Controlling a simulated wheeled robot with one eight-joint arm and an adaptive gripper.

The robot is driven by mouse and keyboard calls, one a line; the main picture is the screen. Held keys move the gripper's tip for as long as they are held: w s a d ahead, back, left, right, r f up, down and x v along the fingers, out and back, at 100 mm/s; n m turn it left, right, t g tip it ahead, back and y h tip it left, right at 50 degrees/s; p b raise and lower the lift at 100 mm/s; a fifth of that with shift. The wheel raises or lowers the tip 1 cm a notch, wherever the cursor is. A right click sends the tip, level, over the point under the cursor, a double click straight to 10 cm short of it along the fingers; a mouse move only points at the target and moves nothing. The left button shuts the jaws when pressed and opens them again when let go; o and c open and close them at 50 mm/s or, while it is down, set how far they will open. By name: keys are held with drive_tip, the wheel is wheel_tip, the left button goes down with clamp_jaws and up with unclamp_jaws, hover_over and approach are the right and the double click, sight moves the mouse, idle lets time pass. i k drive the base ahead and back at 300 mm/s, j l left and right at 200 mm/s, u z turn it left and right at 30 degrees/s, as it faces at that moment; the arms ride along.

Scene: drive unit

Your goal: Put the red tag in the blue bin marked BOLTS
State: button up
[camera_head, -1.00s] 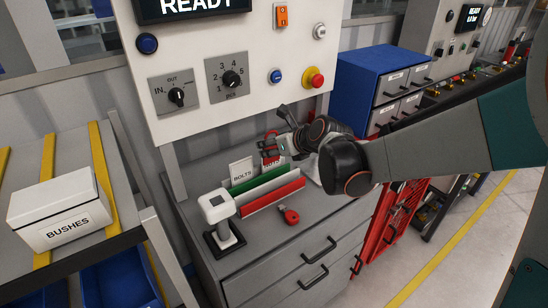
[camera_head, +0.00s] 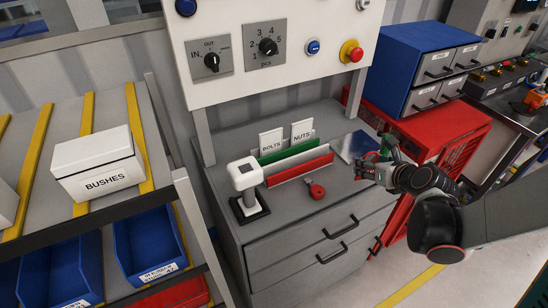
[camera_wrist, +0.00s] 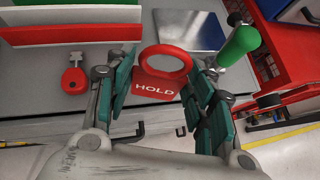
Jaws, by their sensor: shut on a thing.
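My gripper (camera_head: 372,168) is in front of the right end of the grey drawer unit. In the wrist view, its teal-padded fingers (camera_wrist: 160,92) are shut on the red tag (camera_wrist: 163,72), which has a ring top and the word HOLD. I cannot make out the tag in the head view. Two blue bins stand under the shelf at the lower left, a right one (camera_head: 150,238) and a left one (camera_head: 62,268). Their small labels are too small to read surely. A white card (camera_head: 271,141) marked BOLTS stands in the rack on the drawer unit.
A card (camera_head: 302,131) marked NUTS stands beside it. A white stamp-like tool (camera_head: 246,188) and a red padlock-shaped piece (camera_head: 316,190) are on the unit (camera_head: 300,217). A white BUSHES box (camera_head: 97,165) sits on the left shelf. A red cabinet (camera_head: 430,135) stands right.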

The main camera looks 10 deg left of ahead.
sight(74, 282)
drive_tip(key=j+z, duration=0.15)
drive_tip(key=z, duration=0.3)
drive_tip(key=k+j+z, duration=0.1)
drive_tip(key=z, duration=0.3)
drive_tip(key=k+z, duration=0.15)
drive_tip(key=z, duration=0.3)
drive_tip(key=k+j+z, duration=0.25)
drive_tip(key=k+z, duration=0.3)
drive_tip(key=k+u, duration=0.3)
drive_tip(key=k, duration=0.25)
drive_tip(key=k+j+u, duration=0.25)
drive_tip(key=k, duration=0.3)
